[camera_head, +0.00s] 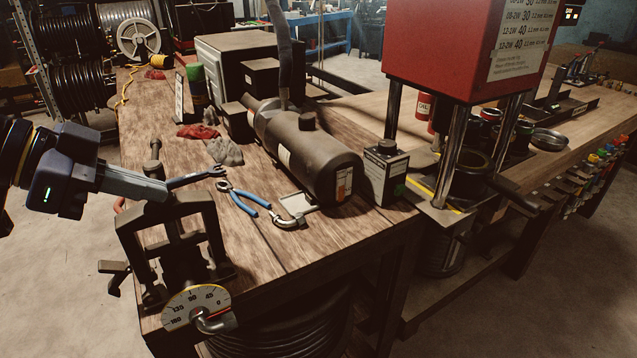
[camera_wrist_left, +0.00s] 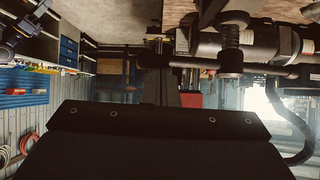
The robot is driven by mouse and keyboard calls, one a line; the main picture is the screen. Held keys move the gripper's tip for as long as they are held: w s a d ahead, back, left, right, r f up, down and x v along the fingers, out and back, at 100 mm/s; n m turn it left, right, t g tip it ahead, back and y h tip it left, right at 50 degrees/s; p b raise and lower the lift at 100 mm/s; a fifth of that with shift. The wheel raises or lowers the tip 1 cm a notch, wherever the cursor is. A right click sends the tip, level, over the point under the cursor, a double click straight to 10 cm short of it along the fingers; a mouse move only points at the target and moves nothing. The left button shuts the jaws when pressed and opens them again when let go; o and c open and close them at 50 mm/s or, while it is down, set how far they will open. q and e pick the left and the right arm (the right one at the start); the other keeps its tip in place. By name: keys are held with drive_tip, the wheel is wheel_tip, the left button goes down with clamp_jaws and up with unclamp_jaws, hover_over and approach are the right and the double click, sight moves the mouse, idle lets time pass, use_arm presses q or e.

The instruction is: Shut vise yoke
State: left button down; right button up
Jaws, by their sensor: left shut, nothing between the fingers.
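The dark metal vise yoke (camera_head: 137,243) stands at the near left corner of the workbench in the head view. It is a frame with two legs and a screw post (camera_head: 155,160) rising from its top. It looks roughly upright; whether it is latched shut I cannot tell. A round angle dial (camera_head: 193,300) sits at the vise's front. My left gripper (camera_head: 163,190) comes in from the left, shut and empty, its grey fingers at the yoke's top, beside the post. Whether they touch is unclear. The left wrist view shows mostly a dark body and the workshop. My right gripper is not in view.
A dark cylindrical motor (camera_head: 310,150) and a red press (camera_head: 440,50) stand further right. The bench's front middle is clear.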

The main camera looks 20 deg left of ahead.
use_arm(q)
drive_tip(key=shift+s+a, duration=0.15)
idle(0.4)
wheel_tip(320, 180, up, 3)
drive_tip(key=w+d+p, duration=0.2)
drive_tip(key=w, duration=0.1)
drive_tip(key=v, duration=0.9)
drive_tip(key=shift+s, duration=0.55)
